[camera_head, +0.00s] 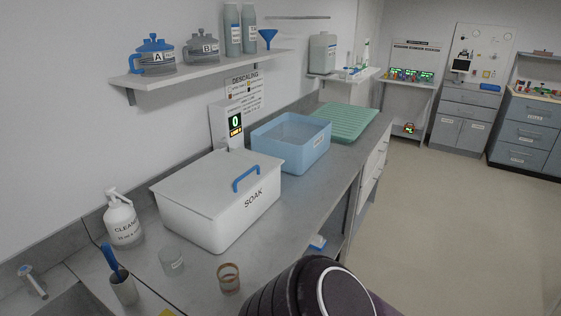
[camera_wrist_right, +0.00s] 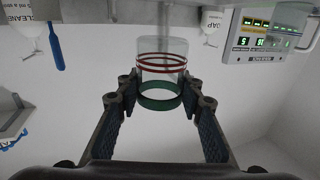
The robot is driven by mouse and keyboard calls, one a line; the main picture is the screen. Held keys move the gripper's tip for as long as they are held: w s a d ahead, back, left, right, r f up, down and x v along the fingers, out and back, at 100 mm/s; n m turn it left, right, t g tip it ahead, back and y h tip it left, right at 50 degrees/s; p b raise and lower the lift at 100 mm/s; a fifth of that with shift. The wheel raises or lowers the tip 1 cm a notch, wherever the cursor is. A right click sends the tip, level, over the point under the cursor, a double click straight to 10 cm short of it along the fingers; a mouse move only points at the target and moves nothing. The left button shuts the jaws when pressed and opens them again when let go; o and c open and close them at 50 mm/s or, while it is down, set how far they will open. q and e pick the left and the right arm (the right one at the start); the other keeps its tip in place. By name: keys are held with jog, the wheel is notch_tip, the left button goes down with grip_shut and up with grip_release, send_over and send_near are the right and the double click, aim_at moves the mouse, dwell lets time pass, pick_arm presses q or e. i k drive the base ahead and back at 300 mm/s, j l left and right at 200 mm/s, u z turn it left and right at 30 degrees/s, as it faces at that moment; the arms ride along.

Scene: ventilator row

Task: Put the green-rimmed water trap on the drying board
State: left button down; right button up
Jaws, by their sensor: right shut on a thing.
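The green-rimmed water trap (camera_wrist_right: 160,75) is a clear cylinder with red bands and a green ring, seen in the right wrist view. My right gripper (camera_wrist_right: 158,88) is shut on it, with one finger on each side. The trap does not show in the head view, where a dark part of my arm fills the bottom middle. The drying board (camera_head: 345,122) is a green ribbed board lying on the far end of the counter, beyond the blue tub. Its visible surface is bare. My left gripper is not in view.
A white SOAK box (camera_head: 215,205) with a blue-handled lid and an open blue tub (camera_head: 290,145) stand along the counter. A clear cup (camera_head: 171,262), a brown-rimmed cup (camera_head: 229,279) and a cleaner bottle (camera_head: 122,220) stand nearer. A wall shelf (camera_head: 200,67) overhangs the counter.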

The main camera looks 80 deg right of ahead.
aim_at(342, 119)
jog(key=l+z, duration=0.1)
jog(key=z, duration=1.5)
jog(key=i+l+z, duration=0.15)
jog(key=i+l, duration=0.2)
jog(key=l, duration=0.2)
jog(key=i+l+z, duration=0.2)
jog(key=i+l, duration=0.15)
jog(key=l, duration=0.15)
